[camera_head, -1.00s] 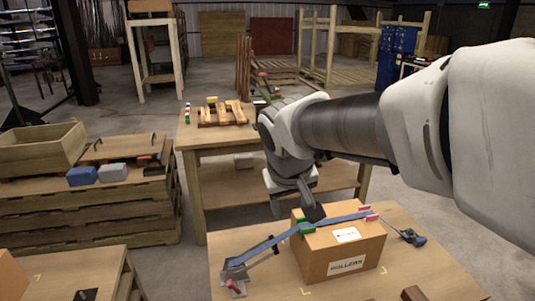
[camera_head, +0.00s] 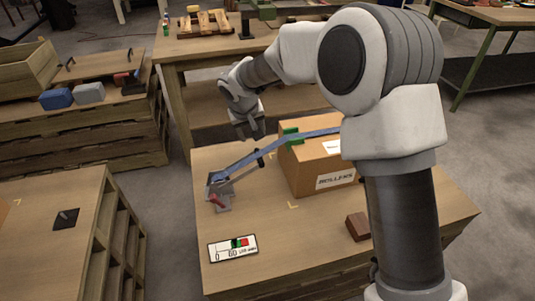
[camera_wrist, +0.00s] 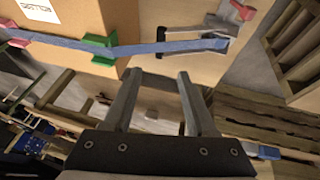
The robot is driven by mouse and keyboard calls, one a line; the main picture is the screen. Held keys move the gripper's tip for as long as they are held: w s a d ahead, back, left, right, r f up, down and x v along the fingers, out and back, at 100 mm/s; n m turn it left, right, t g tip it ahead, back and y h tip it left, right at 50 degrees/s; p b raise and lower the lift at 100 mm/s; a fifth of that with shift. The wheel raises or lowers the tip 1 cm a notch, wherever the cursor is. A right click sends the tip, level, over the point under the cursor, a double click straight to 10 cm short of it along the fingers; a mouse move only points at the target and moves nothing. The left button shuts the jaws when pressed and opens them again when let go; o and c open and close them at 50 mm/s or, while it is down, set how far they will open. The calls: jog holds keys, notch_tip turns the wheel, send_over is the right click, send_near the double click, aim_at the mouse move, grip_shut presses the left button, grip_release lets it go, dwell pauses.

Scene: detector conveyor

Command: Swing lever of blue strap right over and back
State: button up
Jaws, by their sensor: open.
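The blue strap (camera_head: 262,149) runs over the cardboard box (camera_head: 307,175) and down left to a grey metal ratchet (camera_head: 219,190) on the table. The ratchet's grey lever (camera_head: 243,168) slants up right under the strap, ending in a dark grip (camera_head: 260,158). A red part (camera_head: 217,200) sits at the ratchet's base. My gripper (camera_head: 251,134) hangs behind the strap and lever, apart from them. In the wrist view my gripper (camera_wrist: 157,76) is open and empty. There the strap (camera_wrist: 165,46) crosses beyond the fingertips, and the ratchet (camera_wrist: 225,32) lies up right.
A green corner guard (camera_head: 292,137) sits under the strap at the box edge. A gauge card (camera_head: 232,249) and a brown block (camera_head: 358,226) lie on the table (camera_head: 290,250). My arm hides the box's right part. Another table (camera_head: 215,48) stands behind.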

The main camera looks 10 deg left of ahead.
aim_at(259, 156)
jog(key=b+x, duration=0.3)
jog(key=x, duration=1.4)
jog(key=shift+a, duration=0.1)
jog(key=shift+c, duration=0.2)
grip_shut()
dwell(0.6)
